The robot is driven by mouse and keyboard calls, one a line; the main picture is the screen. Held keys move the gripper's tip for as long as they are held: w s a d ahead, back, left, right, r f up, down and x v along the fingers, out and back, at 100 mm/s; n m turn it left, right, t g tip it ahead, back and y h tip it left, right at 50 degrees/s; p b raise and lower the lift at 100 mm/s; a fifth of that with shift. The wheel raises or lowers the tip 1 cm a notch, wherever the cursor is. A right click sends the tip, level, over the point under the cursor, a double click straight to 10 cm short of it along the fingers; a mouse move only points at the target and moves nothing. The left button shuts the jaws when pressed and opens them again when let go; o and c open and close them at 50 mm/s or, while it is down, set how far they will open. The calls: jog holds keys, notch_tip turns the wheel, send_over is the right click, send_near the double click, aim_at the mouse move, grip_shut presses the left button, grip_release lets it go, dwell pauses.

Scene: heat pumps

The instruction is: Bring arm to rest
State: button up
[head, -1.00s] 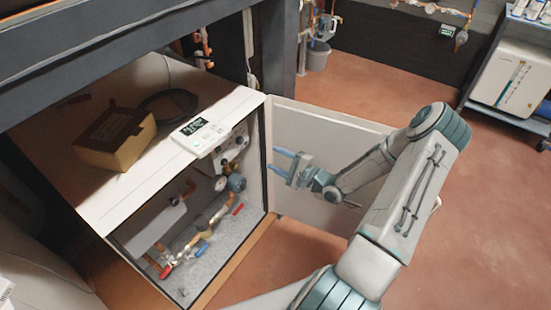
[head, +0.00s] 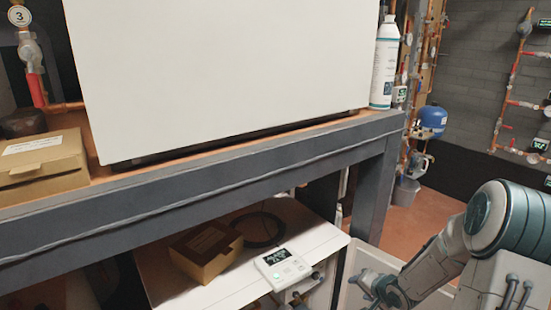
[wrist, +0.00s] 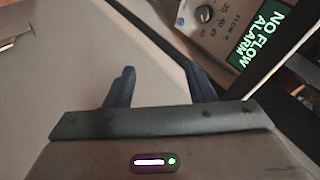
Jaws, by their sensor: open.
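My gripper shows in the wrist view (wrist: 160,88) with its two dark fingers apart and nothing between them. In the head view, my wrist is at the lower right, beside the white heat pump (head: 160,285), and the fingers are hard to make out. The open white door (head: 355,262) of the heat pump is behind my wrist. A control panel (head: 283,268) sits on the front top edge of the heat pump. A display reading "NO FLOW ALARM" (wrist: 262,35) and a dial (wrist: 204,14) are at the upper right of the wrist view.
A grey shelf beam (head: 200,190) runs above the heat pump and carries a large white unit (head: 220,70), a cardboard box (head: 40,160) and a white bottle (head: 384,65). A brown box (head: 205,250) lies on the heat pump. Red floor (head: 425,205) is clear behind my arm.

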jog(key=s+a+r+n+g+h+p, duration=0.1)
jog(key=s+r+n+h+p, duration=0.1)
jog(key=s+r, duration=0.5)
jog(key=s+a+r+n+g+h+p, duration=0.1)
jog(key=s+r+n+g+h+p, duration=0.15)
jog(key=r, duration=0.85)
jog(key=s+a+r+n+g+y+p, duration=0.1)
jog(key=s+a+r, duration=0.3)
jog(key=s, duration=0.4)
jog(key=s+a+r+n+g+y+p, duration=0.1)
jog(key=s+a+r+n+p, duration=0.1)
jog(key=s+r, duration=0.5)
jog(key=shift+s+a+r+n+p, duration=0.35)
jog(key=shift+s+a+p, duration=0.3)
jog(key=shift+a, duration=0.5)
